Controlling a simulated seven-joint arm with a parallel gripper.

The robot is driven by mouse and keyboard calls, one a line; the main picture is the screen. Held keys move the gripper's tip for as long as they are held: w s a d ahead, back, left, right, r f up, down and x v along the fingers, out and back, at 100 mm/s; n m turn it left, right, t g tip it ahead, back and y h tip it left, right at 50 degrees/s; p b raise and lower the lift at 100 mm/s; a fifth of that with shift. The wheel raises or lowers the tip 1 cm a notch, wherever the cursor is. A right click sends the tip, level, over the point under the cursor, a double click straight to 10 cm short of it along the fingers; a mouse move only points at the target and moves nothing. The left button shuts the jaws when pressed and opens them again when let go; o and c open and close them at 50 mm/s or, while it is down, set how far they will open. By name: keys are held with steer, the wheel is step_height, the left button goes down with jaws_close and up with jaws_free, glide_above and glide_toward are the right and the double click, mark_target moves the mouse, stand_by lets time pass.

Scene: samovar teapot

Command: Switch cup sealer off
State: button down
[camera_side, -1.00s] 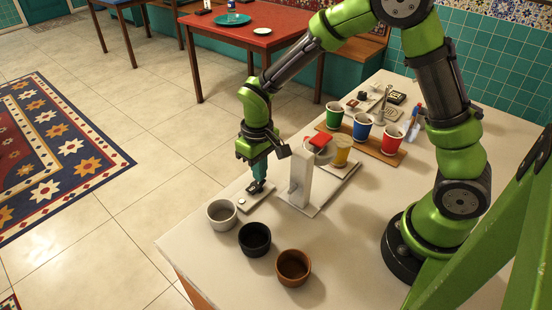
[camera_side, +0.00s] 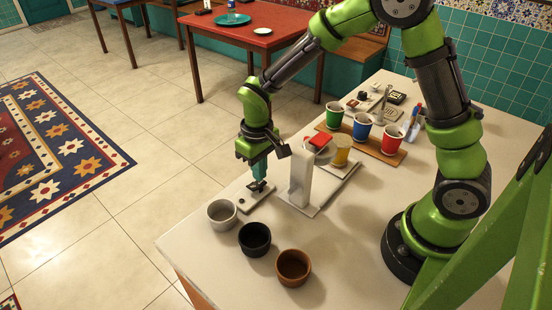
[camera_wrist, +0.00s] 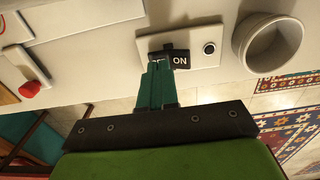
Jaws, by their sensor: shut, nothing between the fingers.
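A pale switch plate (camera_side: 247,203) lies flat on the counter at the foot of the white cup sealer (camera_side: 300,178). In the wrist view the plate (camera_wrist: 207,61) carries a black switch with an "ON" label (camera_wrist: 182,61) on its right and a small round button (camera_wrist: 209,48). The label left of "ON" is mostly hidden by my fingers. My gripper (camera_wrist: 158,70) has its teal fingers shut and empty, with the tips over the switch's left part. It also shows in the side view (camera_side: 259,178), pointing down at the switch. I cannot tell whether the tips touch it.
A white cup (camera_side: 221,215), a black cup (camera_side: 255,239) and a brown cup (camera_side: 293,267) stand near the front edge. Green, blue and red cups stand on a wooden board (camera_side: 386,155) behind. The counter's right front is clear.

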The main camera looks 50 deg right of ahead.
steer(key=shift+r, duration=2.95)
steer(key=s+d+r+m+t+y, duration=0.1)
steer(key=s+d+r+m+t, duration=0.1)
steer(key=s+r, duration=0.5)
steer(key=s+d+r+m+t+y, duration=0.1)
steer(key=s+d+r+m+t, duration=0.1)
steer(key=s+r+t, duration=0.3)
steer(key=s+r, duration=0.2)
steer(key=s, duration=0.1)
steer(key=shift+s+d+r, duration=0.15)
steer(key=shift+d+r, duration=0.15)
steer(key=shift+r, duration=0.05)
